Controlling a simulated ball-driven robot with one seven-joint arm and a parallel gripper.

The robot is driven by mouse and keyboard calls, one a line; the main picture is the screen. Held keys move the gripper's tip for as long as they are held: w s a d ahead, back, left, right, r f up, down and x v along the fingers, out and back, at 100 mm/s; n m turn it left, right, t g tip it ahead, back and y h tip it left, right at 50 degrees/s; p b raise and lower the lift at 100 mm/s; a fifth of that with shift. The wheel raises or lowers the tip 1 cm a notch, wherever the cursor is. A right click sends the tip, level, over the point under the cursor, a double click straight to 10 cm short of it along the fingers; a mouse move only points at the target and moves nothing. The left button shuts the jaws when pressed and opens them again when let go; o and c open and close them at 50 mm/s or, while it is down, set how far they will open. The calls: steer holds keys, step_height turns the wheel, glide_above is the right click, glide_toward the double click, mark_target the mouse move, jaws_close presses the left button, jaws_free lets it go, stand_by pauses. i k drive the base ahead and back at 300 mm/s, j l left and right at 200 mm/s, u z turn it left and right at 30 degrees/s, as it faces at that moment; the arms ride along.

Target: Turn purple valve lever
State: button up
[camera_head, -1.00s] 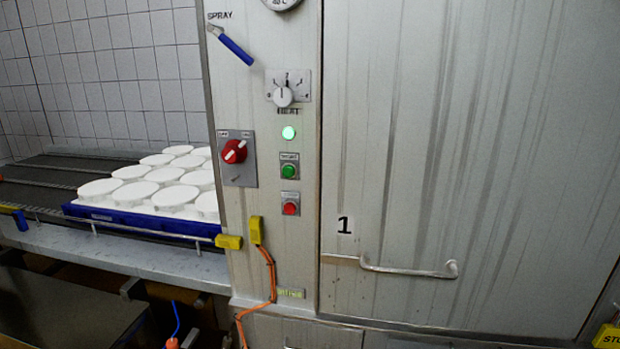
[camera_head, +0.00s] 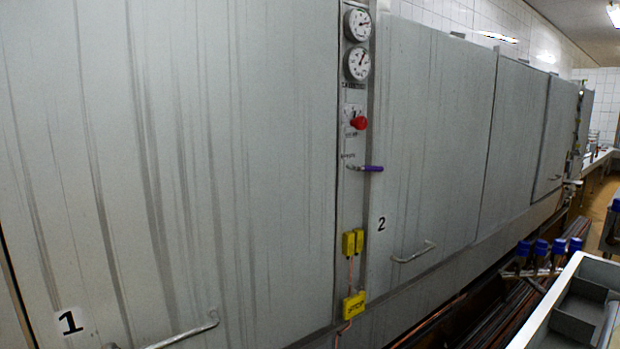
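The purple valve lever (camera_head: 372,168) is on the narrow control column between door 1 and door 2. It lies about level and points right, its tip reaching over the edge of door 2. Its metal pivot end is at the left, on the column. It is some distance from the camera, right of the picture's middle. My gripper is not in view.
Above the lever are a red knob (camera_head: 359,123) and two round gauges (camera_head: 357,24). Yellow switches (camera_head: 353,242) and a yellow stop box (camera_head: 354,306) sit below. Door 2's handle (camera_head: 414,252) sticks out. A grey compartment tray (camera_head: 575,300) and blue-capped items (camera_head: 540,248) stand at lower right.

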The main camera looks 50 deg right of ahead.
mark_target(363, 168)
steer(key=z, duration=1.15)
